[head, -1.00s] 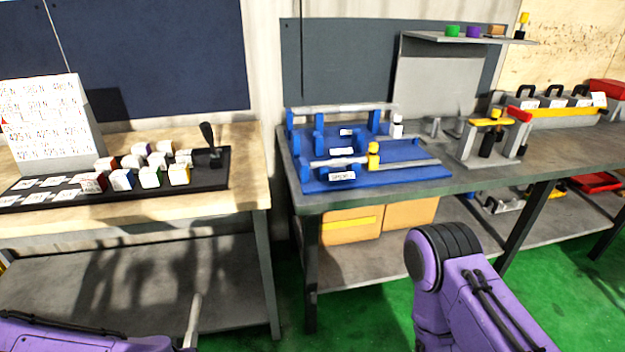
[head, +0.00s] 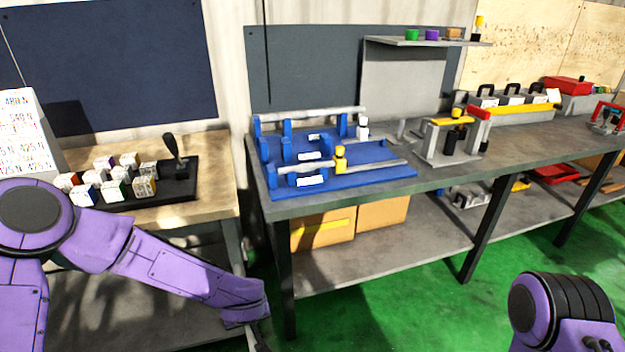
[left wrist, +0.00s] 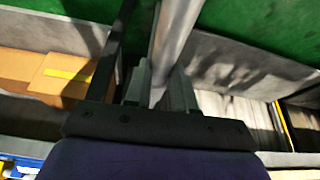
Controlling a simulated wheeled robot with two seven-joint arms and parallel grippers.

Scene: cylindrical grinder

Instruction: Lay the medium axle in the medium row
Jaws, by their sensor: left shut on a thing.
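A blue rack (head: 360,180) with rows of uprights stands on the grey bench. A long grey axle (head: 310,115) lies across the back row, and a thinner axle (head: 375,166) lies across the front row. The middle row, with uprights (head: 287,147) and a white label (head: 310,156), holds no axle. My left gripper (left wrist: 160,88) is shut on a smooth grey metal axle (left wrist: 175,35); its far end runs out of the wrist view. In the head view my left gripper (head: 258,340) is at the bottom edge, below and left of the rack, partly cut off. My right gripper is out of view.
A white post (head: 363,128) and a yellow-topped post (head: 340,160) stand at the rack. A grey fixture (head: 450,140) is to its right. The wooden table (head: 215,198) with a black tray (head: 180,185) is at left. Cardboard boxes (head: 325,228) sit on the lower shelf.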

